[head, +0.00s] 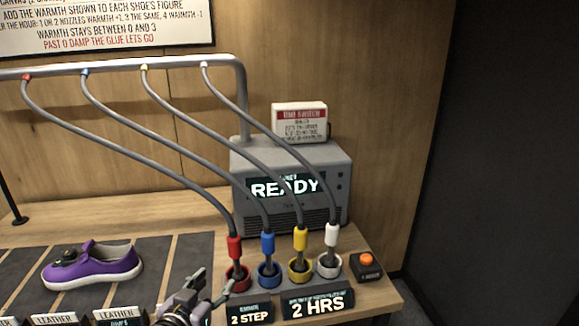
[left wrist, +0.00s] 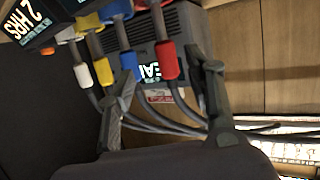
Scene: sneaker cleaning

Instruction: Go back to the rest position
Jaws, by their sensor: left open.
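My left gripper (head: 208,290) is at the bottom of the head view, just left of the red ring holder (head: 237,279). In the left wrist view, its two fingers (left wrist: 165,95) are spread apart with nothing clamped between them. The red nozzle (head: 235,248) stands upright in its holder; it also shows in the left wrist view (left wrist: 166,62), lined up between the fingers. Whether a finger touches the red nozzle or holder, I cannot tell. My right gripper is in neither view.
Blue (head: 267,243), yellow (head: 300,238) and white (head: 331,235) nozzles stand in their holders, with hoses rising to a grey rail (head: 120,67). Behind is a grey dryer (head: 290,160) reading READY. An orange button (head: 366,260) sits right; a purple shoe (head: 92,267) lies left.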

